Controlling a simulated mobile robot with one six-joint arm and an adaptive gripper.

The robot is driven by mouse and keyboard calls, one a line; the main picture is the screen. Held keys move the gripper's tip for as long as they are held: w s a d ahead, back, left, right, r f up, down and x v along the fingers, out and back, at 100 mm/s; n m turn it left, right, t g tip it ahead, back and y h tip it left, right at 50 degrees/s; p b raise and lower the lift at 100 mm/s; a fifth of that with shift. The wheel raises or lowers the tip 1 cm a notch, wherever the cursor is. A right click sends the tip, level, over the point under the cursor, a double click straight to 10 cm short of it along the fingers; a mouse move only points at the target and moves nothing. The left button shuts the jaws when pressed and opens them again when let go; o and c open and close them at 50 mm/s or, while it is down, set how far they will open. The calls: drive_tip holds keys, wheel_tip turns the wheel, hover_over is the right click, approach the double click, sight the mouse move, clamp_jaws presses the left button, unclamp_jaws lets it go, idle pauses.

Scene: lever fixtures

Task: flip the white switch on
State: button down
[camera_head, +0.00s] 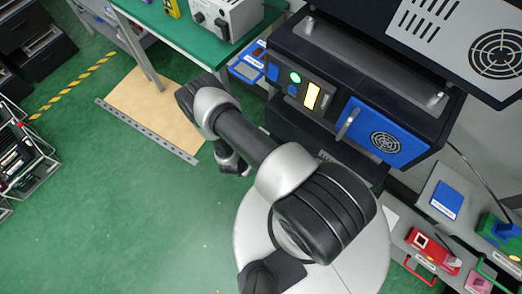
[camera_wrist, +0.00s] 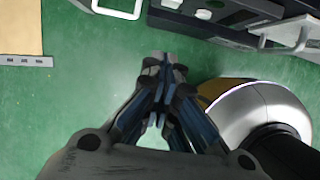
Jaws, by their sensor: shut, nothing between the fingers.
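My gripper (camera_wrist: 164,68) is shut and empty in the wrist view, over open green floor, with its fingers together. In the head view my arm reaches up and left, and its far end hangs low beside the black machine, apart from it. The machine's front panel (camera_head: 289,87) carries a round green light and a pale, yellowish-white rectangular piece (camera_head: 312,95), which may be the white switch. I cannot tell its position. In the wrist view small white parts (camera_wrist: 203,14) show on a dark panel at the top edge, beyond the fingertips; which is the switch is unclear.
A blue door (camera_head: 386,133) with a handle and round vent is right of the panel. A green-topped table (camera_head: 185,45) bears a grey box (camera_head: 228,17). A tan board (camera_head: 150,108) lies on the floor. Red and green fixtures (camera_head: 432,249) stand lower right.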

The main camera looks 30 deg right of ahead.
drive_tip(key=w+d+f+b, duration=0.2)
drive_tip(key=d+f+b, duration=0.4)
drive_tip(key=d+f, duration=0.1)
drive_tip(key=shift+w+f, duration=0.35)
drive_tip(key=shift+f, duration=0.55)
